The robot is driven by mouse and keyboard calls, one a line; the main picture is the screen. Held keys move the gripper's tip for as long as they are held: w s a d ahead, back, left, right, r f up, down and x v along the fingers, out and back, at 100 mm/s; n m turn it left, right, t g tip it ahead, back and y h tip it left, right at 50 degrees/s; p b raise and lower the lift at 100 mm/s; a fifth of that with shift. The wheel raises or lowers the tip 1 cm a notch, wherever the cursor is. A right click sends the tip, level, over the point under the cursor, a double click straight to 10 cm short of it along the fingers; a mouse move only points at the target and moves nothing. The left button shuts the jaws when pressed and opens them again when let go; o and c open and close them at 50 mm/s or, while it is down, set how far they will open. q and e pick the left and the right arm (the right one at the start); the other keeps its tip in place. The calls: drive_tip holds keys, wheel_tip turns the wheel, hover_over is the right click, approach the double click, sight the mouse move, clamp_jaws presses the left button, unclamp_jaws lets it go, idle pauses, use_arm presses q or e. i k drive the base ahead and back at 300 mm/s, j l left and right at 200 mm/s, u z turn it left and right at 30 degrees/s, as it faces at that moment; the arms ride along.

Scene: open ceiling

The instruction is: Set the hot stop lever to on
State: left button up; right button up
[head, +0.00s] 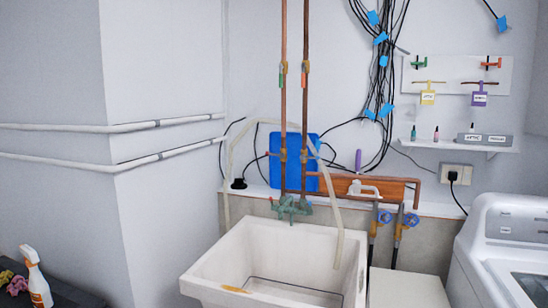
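Two copper pipes run down the back wall to a green tap (291,206) above the sink. The left pipe (283,115) carries a small green lever (282,76) high up. The right pipe (304,115) carries a small orange-red lever (305,76) at the same height. Both levers look roughly in line with their pipes. Lower on both pipes are brass fittings (304,156). No label reading "hot stop" is legible, so I cannot tell for certain which lever it is. Neither of my grippers is in view.
The white sink (207,276) stands below the pipes, a washing machine (470,262) at right. A board (456,88) holds a green valve (418,63), a red valve (490,64) and tags. Blue-handled valves (410,220) are right of the sink. A spray bottle (37,279) stands lower left.

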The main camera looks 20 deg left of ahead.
sight(282, 155)
drive_tip(key=i+j+z, duration=0.2)
drive_tip(key=j, duration=0.15)
drive_tip(key=j+z, duration=0.2)
drive_tip(key=j, duration=0.15)
drive_tip(key=i+j+z, duration=0.15)
drive_tip(key=j, duration=0.25)
drive_tip(key=i+j+z, duration=0.2)
drive_tip(key=j, duration=0.15)
drive_tip(key=k, duration=0.1)
